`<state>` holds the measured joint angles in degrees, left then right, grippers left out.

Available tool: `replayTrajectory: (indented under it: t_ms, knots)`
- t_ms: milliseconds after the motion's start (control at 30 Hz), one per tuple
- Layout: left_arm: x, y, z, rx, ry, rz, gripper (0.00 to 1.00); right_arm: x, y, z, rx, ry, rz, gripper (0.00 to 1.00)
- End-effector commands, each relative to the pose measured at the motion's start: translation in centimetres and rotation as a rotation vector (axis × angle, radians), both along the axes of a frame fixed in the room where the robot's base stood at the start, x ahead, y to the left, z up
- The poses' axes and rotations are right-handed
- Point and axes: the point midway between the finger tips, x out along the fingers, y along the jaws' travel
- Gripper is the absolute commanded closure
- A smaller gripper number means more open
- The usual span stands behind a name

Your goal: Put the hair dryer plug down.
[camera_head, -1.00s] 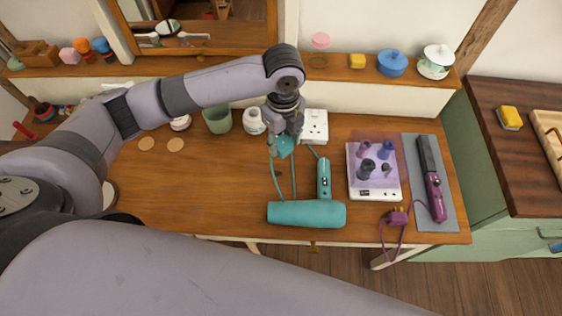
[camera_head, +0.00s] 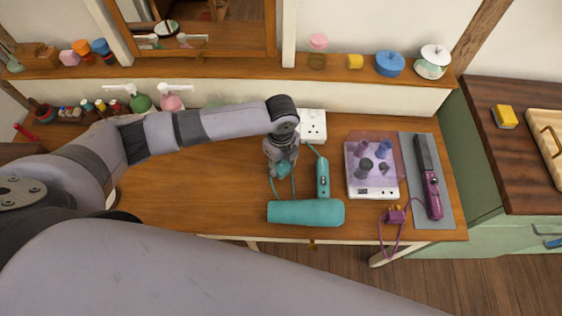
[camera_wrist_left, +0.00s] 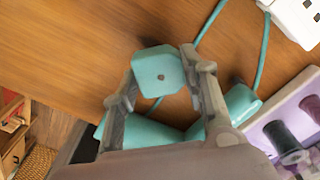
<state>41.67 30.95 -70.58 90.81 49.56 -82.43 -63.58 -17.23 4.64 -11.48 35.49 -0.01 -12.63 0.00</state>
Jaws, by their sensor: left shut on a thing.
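The hair dryer plug (camera_wrist_left: 158,71) is teal and sits between the fingers of my left gripper (camera_head: 281,168), which is shut on it. In the head view the plug (camera_head: 283,171) is low over the wooden table, just left of the hair dryer handle; whether it touches the table I cannot tell. The teal hair dryer (camera_head: 305,212) lies on the table near the front edge, and its cord runs in a loop by the plug. The hair dryer also shows behind the fingers in the left wrist view (camera_wrist_left: 145,133). My right gripper is not in view.
A white socket strip (camera_head: 313,126) lies behind the plug. Right of the dryer are a white box with purple and dark rollers (camera_head: 373,191) and a purple styling iron (camera_head: 432,195) on a grey mat. The table's left part (camera_head: 180,190) is bare wood.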

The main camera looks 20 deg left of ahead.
Motion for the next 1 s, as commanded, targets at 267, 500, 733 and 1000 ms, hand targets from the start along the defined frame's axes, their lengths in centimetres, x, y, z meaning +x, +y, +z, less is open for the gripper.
replayTrajectory:
  t_ms: [267,500,733,1000]
  knots:
    - [0.0,0.0,-0.7,0.000,0.000,0.001,0.88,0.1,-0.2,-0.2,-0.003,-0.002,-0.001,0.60]
    - [0.0,0.0,-1.0,0.000,0.000,0.000,0.53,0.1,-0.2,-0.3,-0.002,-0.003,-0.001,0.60]
    - [0.0,0.0,-1.0,0.000,0.000,0.000,0.40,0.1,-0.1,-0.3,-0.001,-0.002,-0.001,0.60]
    - [0.0,0.0,-0.9,0.000,0.000,0.001,0.40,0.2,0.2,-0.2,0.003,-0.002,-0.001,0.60]
